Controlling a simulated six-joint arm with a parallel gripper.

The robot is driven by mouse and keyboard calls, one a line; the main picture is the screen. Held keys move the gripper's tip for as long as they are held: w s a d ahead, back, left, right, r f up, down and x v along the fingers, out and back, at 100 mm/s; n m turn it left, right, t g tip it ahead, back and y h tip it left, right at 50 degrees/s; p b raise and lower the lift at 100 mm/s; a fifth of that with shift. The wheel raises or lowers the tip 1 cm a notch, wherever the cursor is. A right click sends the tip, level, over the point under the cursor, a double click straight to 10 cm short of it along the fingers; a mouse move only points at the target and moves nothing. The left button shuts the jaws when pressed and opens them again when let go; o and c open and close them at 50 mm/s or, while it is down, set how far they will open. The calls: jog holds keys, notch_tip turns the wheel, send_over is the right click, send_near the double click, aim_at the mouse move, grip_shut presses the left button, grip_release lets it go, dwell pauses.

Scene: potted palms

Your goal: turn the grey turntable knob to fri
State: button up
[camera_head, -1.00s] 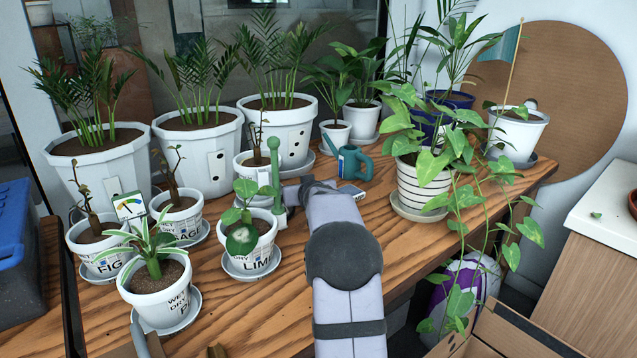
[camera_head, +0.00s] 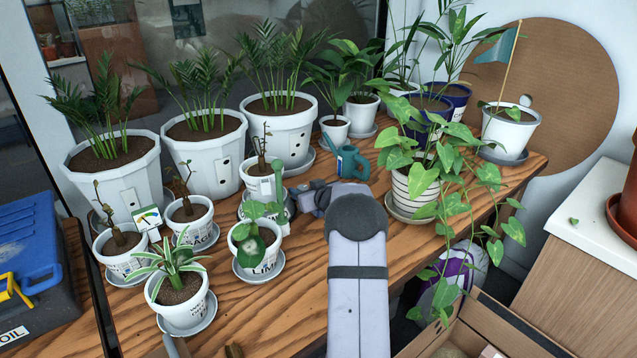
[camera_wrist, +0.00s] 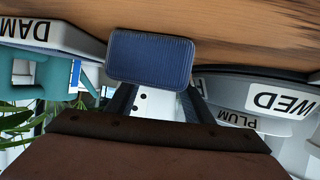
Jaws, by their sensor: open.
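The grey turntable (camera_head: 290,207) is low under a white pot (camera_head: 259,188) in the middle of the bench. A green post rises beside it. My gripper (camera_head: 308,196) is just right of the turntable, low over the bench. In the wrist view its ridged blue pad (camera_wrist: 150,60) stands beside the grey body, with nothing visibly held. The gripper is open. I cannot tell whether it touches the knob, nor make out a fri mark.
A teal watering can (camera_head: 350,162) stands behind my gripper. Large white palm pots (camera_head: 210,160) line the back, and small labelled pots (camera_head: 257,247) stand to the left. A striped pot (camera_head: 408,190) with trailing leaves is at the right. Bare wood shows at front.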

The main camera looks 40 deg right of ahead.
jog(key=shift+r+p, duration=0.25)
jog(key=shift+p, duration=0.15)
jog(key=shift+s+f, duration=0.15)
jog(key=shift+s, duration=0.15)
jog(key=b+v, duration=0.3)
jog(key=v, duration=0.3)
jog(key=shift+s, duration=0.15)
jog(key=shift+m+g, duration=0.3)
jog(key=shift+m, duration=0.2)
jog(key=s+r+p, duration=0.1)
jog(key=p, duration=0.1)
jog(key=s+a+r+p, duration=0.1)
jog(key=s+r+p, duration=0.1)
jog(key=shift+s+a, duration=0.25)
jog(key=shift+s+a+r+m+p, duration=0.25)
jog(key=shift+s+a+m+p, duration=0.1)
jog(key=shift+s, duration=0.25)
